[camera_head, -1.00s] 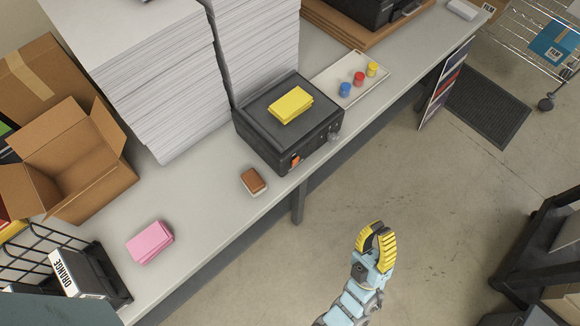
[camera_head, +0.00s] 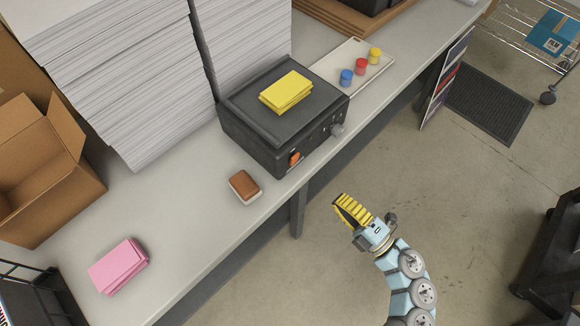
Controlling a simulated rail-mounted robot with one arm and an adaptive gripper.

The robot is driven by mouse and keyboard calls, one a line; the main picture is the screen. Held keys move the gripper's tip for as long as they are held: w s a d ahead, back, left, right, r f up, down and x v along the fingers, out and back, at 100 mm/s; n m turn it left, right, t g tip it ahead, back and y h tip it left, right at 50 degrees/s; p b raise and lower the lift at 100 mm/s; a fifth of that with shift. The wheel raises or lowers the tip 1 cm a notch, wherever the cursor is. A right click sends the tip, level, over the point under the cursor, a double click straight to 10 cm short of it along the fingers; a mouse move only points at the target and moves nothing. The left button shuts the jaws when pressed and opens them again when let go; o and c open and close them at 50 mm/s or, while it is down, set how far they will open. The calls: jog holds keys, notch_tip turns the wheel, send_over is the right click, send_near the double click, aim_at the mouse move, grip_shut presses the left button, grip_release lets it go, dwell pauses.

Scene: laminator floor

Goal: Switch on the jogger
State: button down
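The jogger looks to be the black box-shaped machine (camera_head: 250,128) on the table. Its front face carries an orange switch (camera_head: 295,159) at the lower left and a grey knob (camera_head: 337,130) to the right. A yellow pad stack (camera_head: 286,91) lies on its top plate. My gripper (camera_head: 347,210), with yellow ribbed fingers, is in the air in front of the table edge, below and right of the switch and apart from it. It holds nothing that I can see. It is turned side-on, so the gap between its fingers is hidden.
A brown-and-white block (camera_head: 244,187) and a pink pad stack (camera_head: 118,266) lie on the table (camera_head: 190,205) left of the machine. Tall paper stacks (camera_head: 130,80) stand behind. A tray (camera_head: 378,68) with small coloured jars is to the right. Open floor lies in front of the table.

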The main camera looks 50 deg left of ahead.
aim_at(295, 159)
jog(key=shift+w+a+f+h, duration=0.2)
jog(key=shift+a+f+h, duration=0.1)
jog(key=shift+f, duration=0.3)
jog(key=a, duration=0.4)
jog(key=s+a+r, duration=0.1)
jog(key=a, duration=0.4)
jog(key=a+r, duration=0.1)
jog(key=a, duration=0.3)
jog(key=shift+s+a+r, duration=0.15)
jog(key=shift+s+a, duration=0.2)
jog(key=shift+s, duration=0.05)
jog(key=shift+p, duration=0.3)
